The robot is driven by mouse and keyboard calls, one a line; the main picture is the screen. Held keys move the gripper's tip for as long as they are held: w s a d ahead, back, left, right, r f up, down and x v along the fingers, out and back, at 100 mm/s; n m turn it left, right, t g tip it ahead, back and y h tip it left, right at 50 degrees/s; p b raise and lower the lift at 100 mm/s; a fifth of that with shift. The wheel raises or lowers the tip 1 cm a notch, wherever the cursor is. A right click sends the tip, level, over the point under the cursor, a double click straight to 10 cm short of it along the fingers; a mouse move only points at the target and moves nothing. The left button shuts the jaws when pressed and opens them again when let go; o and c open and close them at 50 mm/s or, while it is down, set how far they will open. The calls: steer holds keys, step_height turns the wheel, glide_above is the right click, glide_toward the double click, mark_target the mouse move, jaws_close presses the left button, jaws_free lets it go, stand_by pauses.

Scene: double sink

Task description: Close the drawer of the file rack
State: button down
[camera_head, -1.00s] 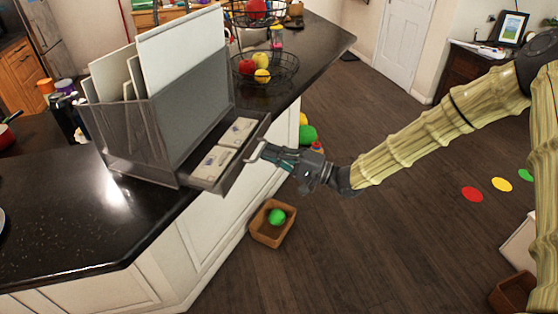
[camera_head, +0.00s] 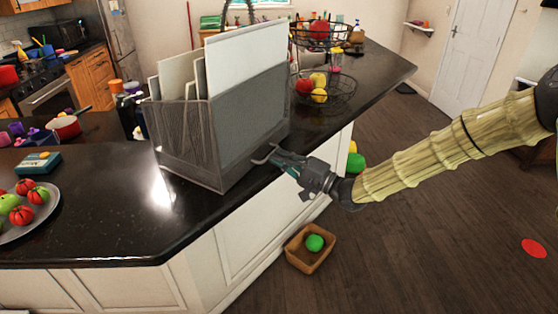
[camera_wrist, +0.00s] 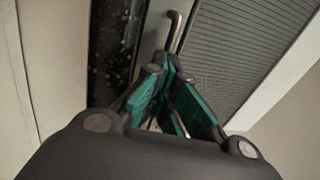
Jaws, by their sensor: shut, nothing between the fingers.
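The grey mesh file rack (camera_head: 188,142) stands on the dark counter with upright white folders in it. Its drawer no longer sticks out in the head view; the front looks about flush with the rack, though my gripper partly covers it. The drawer's metal handle (camera_head: 263,156) also shows in the wrist view (camera_wrist: 176,32). My gripper (camera_head: 277,158) is shut and empty, with its fingertips at the handle; in the wrist view the tips (camera_wrist: 163,66) sit just below it. I cannot tell whether they touch it.
A wire fruit basket (camera_head: 338,101) stands behind the rack on the counter (camera_head: 110,225). A plate of tomatoes and apples (camera_head: 45,218) is at the left. A brown box (camera_head: 298,258) with a green ball lies on the floor below. The floor at the right is mostly clear.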

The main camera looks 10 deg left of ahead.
steer(key=b+v, duration=0.3)
steer(key=v, duration=1.1)
steer(key=s+d+f+h, duration=0.3)
steer(key=s+f+h, duration=0.15)
steer(key=f, duration=0.65)
steer(key=s+d+f+h, duration=0.3)
steer(key=s+f, duration=0.3)
steer(key=f, duration=0.5)
steer(key=s+d+f+h, duration=0.3)
steer(key=s+f+h, duration=0.15)
steer(key=f, duration=0.65)
steer(key=s+d+f+n+g+h, duration=0.1)
steer(key=s+d+f+g+h, duration=0.1)
steer(key=s+d, duration=0.3)
steer(key=s+d+f+n+g+h, duration=0.1)
steer(key=s+d+f, duration=0.3)
steer(key=s, duration=0.8)
steer(key=s+d+f+n+g+h, duration=0.1)
steer(key=s+d+f+g+h, duration=0.2)
steer(key=s+d, duration=0.4)
steer(key=shift+s+f+h, duration=0.6)
steer(key=shift+s+f, duration=0.05)
steer(key=shift+s, duration=0.45)
